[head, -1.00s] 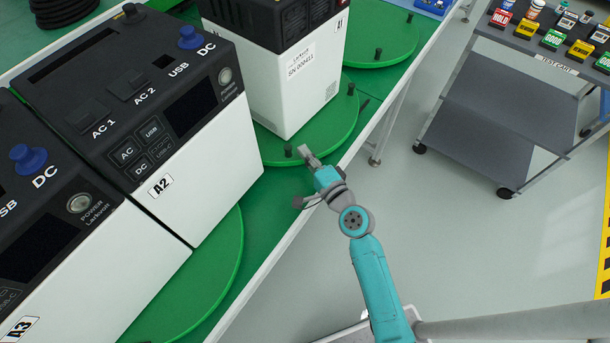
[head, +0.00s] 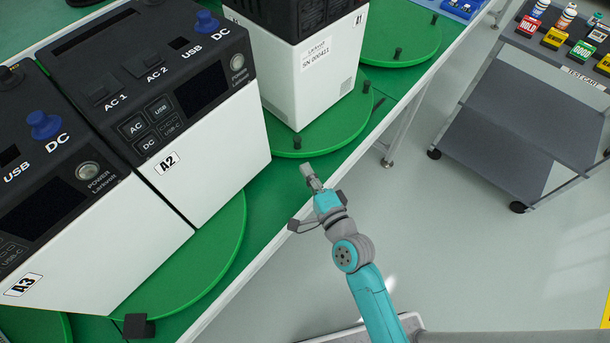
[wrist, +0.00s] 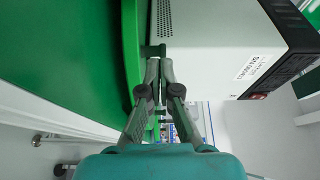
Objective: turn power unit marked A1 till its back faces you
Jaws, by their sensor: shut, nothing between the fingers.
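The A1 power unit (head: 322,88) is a white box with a black top, standing upright on a green turntable (head: 333,130). A face with a serial label and a small vent grid is turned toward the front right; a small A1 tag shows near its top right. The wrist view shows this unit (wrist: 215,62) with its label and vent. A short dark peg (head: 297,142) stands on the turntable rim. My gripper (head: 307,170) is shut and empty, just in front of that rim. In the wrist view its fingertips (wrist: 158,62) appear close to a peg; contact cannot be told.
Units A2 (head: 215,150) and A3 (head: 75,255) stand close on the left. Another green turntable (head: 405,40) is empty behind A1. A grey test cart (head: 530,110) stands right, with open floor between it and the bench.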

